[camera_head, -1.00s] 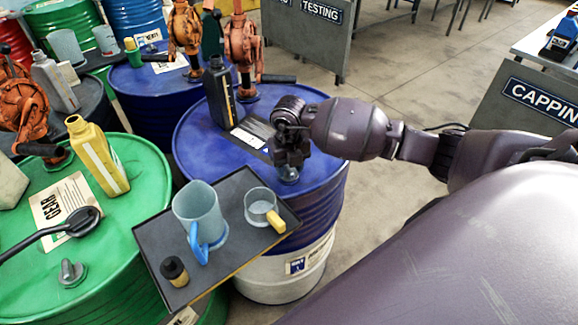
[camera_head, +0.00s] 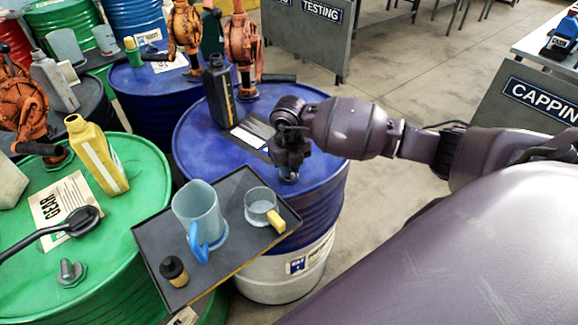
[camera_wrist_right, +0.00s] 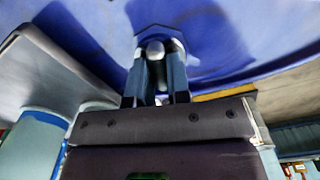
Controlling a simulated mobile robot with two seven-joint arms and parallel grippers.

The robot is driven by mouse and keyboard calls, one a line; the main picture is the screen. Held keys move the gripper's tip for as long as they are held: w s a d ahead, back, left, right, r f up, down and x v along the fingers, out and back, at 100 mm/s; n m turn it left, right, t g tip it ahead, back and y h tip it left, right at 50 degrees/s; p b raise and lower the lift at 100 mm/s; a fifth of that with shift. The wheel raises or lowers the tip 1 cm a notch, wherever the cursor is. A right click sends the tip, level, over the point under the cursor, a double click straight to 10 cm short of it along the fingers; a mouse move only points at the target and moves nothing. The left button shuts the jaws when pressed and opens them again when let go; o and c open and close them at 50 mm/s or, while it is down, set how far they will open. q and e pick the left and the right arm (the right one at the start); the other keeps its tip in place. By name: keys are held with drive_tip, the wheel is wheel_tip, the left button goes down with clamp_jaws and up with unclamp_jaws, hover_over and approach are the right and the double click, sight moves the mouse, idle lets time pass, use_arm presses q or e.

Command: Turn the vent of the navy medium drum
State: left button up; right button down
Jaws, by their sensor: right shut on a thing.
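The navy medium drum (camera_head: 203,134) stands in the middle of the head view, with a blue top and a white lower band. Its vent (camera_head: 289,176) is a small fitting near the front right of the top, mostly covered by my right gripper. My right gripper (camera_head: 289,168) points down over the vent, its fingers closed on it. In the right wrist view the rounded metal head of the vent (camera_wrist_right: 154,48) sits between the two fingers (camera_wrist_right: 154,85). My left gripper is in neither view.
A black bottle (camera_head: 219,92) and an orange pump (camera_head: 243,52) stand behind the gripper. A green drum (camera_head: 135,215) is at left.

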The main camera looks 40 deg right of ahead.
drive_tip(key=n+b, duration=0.2)
drive_tip(key=n, duration=0.3)
drive_tip(key=shift+f+n, duration=0.1)
drive_tip(key=shift+n, duration=0.2)
drive_tip(key=n+b, duration=0.2)
drive_tip(key=n, duration=0.1)
drive_tip(key=shift+n, duration=0.3)
drive_tip(key=n+b, duration=0.1)
drive_tip(key=n, duration=0.1)
drive_tip(key=shift+n, duration=0.3)
drive_tip(key=n+b, duration=0.1)
drive_tip(key=n, duration=0.1)
drive_tip(key=shift+n, duration=0.3)
drive_tip(key=shift+n+b, duration=0.5)
drive_tip(key=shift+n, duration=0.4)
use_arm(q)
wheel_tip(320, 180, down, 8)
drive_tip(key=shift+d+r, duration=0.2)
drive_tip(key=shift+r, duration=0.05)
use_arm(e)
drive_tip(key=shift+w+n, duration=0.1)
drive_tip(key=shift+n, duration=0.4)
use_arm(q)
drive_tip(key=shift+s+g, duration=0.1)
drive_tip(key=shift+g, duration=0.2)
use_arm(e)
drive_tip(key=shift+r, duration=0.2)
